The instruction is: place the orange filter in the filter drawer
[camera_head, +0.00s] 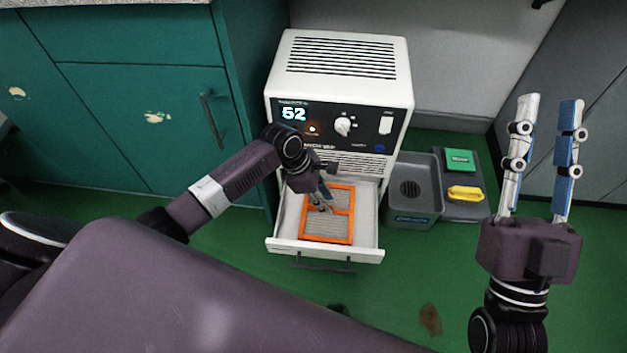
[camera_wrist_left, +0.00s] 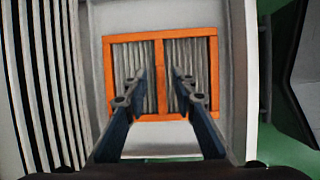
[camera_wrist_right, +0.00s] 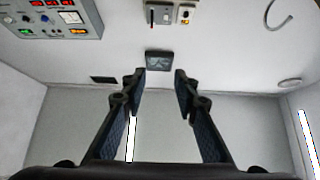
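The orange-framed filter (camera_head: 327,240) lies in the open white filter drawer (camera_head: 320,252) of the machine. In the left wrist view the filter (camera_wrist_left: 160,40) shows its orange frame, middle bar and pleated grey panels. My left gripper (camera_head: 324,203) is over the drawer and hides part of the filter. In the left wrist view its fingers (camera_wrist_left: 160,82) are apart, one on each side of the middle bar, with a gap to it; whether they touch the filter cannot be told. My right gripper (camera_head: 549,105) is raised at the right, open and empty, fingers pointing up.
The white machine (camera_head: 345,60) with a display reading 52 stands behind the drawer. A grey bin (camera_head: 413,217) and a grey tray with a green box (camera_head: 460,160) and yellow item (camera_head: 465,193) are right of it. Teal cabinets (camera_head: 140,120) stand left.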

